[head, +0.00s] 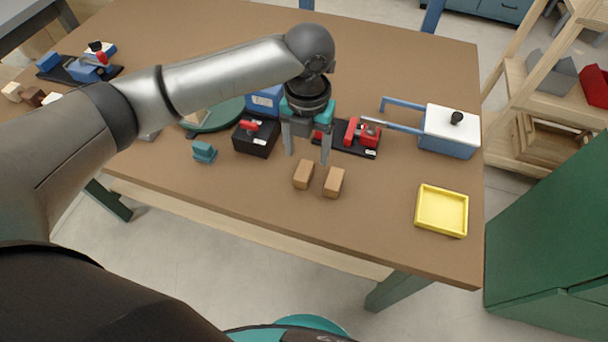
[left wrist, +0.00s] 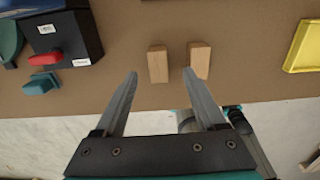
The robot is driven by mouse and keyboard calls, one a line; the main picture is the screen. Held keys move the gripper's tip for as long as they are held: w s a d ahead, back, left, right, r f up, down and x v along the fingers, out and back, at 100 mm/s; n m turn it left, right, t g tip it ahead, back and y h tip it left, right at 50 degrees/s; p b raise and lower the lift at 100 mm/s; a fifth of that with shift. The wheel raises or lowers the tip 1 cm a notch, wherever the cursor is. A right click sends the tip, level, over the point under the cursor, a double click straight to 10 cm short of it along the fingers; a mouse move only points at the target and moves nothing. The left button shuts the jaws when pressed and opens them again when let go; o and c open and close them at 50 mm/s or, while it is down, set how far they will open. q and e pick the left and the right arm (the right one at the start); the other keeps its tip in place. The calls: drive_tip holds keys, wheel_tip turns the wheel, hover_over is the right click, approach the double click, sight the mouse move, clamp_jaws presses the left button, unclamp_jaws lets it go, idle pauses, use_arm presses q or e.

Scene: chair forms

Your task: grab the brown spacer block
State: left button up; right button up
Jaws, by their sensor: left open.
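Two small light-brown blocks lie side by side near the table's front edge, a left one (head: 303,174) and a right one (head: 334,181), with a narrow gap between them. Both also show in the left wrist view, the left block (left wrist: 158,64) and the right block (left wrist: 199,60). They look alike, and I cannot tell which is the spacer. My left gripper (head: 307,157) is open and empty, pointing down above and just behind the blocks. In the left wrist view the left block appears between the fingertips, and the right block beside the right fingertip.
A yellow tray (head: 441,211) lies to the right. A black box with a red knob (head: 254,138) and a teal piece (head: 204,152) stand left of the gripper. A red clamp (head: 362,132) and a blue-and-white box (head: 449,131) stand behind. Table around the blocks is clear.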

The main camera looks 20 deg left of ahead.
sight(304, 170)
use_arm(q)
drive_tip(key=f, duration=0.2)
drive_tip(key=f+b, duration=0.1)
drive_tip(key=f, duration=0.1)
drive_tip(key=f+b, duration=0.1)
drive_tip(key=f, duration=0.1)
drive_tip(key=shift+s+a+f, duration=0.2)
drive_tip(key=shift+s+f, duration=0.05)
drive_tip(key=shift+s, duration=0.15)
drive_tip(key=c, duration=0.4)
clamp_jaws()
